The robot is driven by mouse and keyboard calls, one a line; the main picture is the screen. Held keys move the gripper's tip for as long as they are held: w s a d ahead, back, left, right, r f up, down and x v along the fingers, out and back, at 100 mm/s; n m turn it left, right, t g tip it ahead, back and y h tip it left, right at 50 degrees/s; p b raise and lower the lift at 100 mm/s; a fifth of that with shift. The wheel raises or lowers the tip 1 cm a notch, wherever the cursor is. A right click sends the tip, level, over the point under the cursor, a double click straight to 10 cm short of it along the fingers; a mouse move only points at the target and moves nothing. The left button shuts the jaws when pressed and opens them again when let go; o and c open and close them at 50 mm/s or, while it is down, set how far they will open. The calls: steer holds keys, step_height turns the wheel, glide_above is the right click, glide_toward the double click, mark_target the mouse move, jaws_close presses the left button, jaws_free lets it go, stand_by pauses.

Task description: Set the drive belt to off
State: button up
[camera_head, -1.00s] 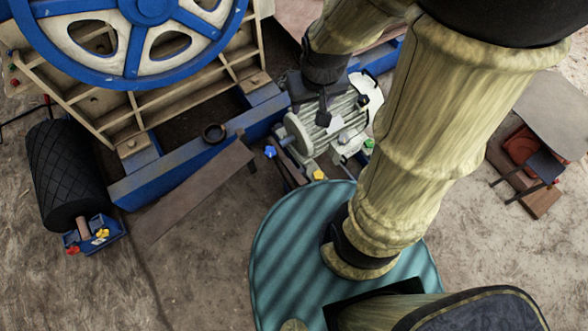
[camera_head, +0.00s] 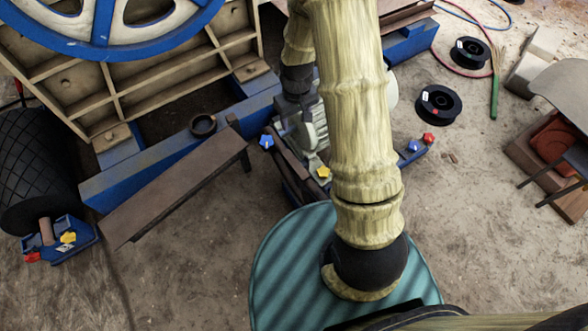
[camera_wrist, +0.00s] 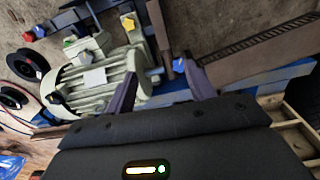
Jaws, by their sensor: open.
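The grey ribbed motor (camera_head: 315,132) sits beside the blue frame, partly hidden behind my arm. In the wrist view the motor (camera_wrist: 92,80) fills the left middle. I cannot clearly single out the drive belt. A yellow knob (camera_head: 323,172) and a blue knob (camera_head: 266,142) stand near the motor's front end; the yellow knob also shows in the wrist view (camera_wrist: 128,24). My gripper (camera_wrist: 160,88) has its two dark fingers apart, over the motor's shaft end. Nothing shows held between them. In the head view my arm hides the fingers.
A large blue-rimmed wheel (camera_head: 105,50) stands at upper left. A brown sloping plate (camera_head: 175,190) lies left of the motor. A black roller (camera_head: 38,165) is at far left. Cable reels (camera_head: 438,105) and a chair (camera_head: 560,135) are at right.

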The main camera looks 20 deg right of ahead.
steer(key=b, duration=0.3)
glide_above(294, 162)
step_height(294, 162, down, 10)
steer(key=shift+r+n, duration=0.1)
steer(key=shift+n, duration=0.2)
step_height(294, 162, down, 17)
steer(key=b, duration=0.5)
steer(key=shift+f, duration=0.2)
jaws_close()
